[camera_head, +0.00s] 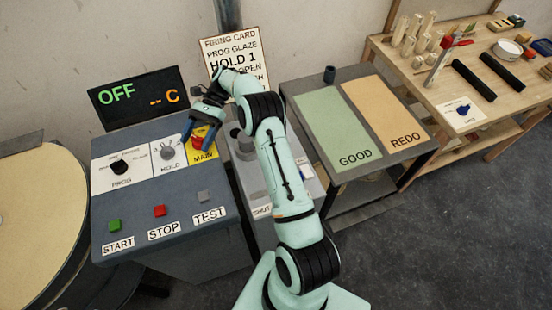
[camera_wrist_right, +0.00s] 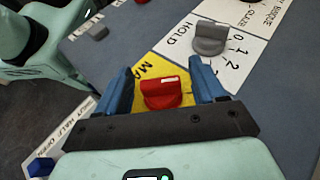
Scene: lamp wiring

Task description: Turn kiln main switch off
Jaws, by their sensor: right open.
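The kiln main switch (camera_head: 199,141) is a red knob on a yellow MAIN label at the right of the control panel, partly covered by my gripper in the head view. In the right wrist view the red switch (camera_wrist_right: 163,92) sits between my blue fingers, its white mark showing on top. My right gripper (camera_head: 197,133) is open, with one finger on each side of the switch; I cannot tell if they touch it. It also shows in the wrist view (camera_wrist_right: 162,72). The display (camera_head: 138,97) reads OFF and "-- C". My left gripper is out of view.
The grey HOLD knob (camera_head: 167,153) is close beside the switch, with the black PROG knob (camera_head: 124,166) farther left. Green START (camera_head: 114,226), red STOP (camera_head: 159,211) and grey TEST (camera_head: 203,196) buttons line the front. A GOOD/REDO table (camera_head: 398,167) stands right.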

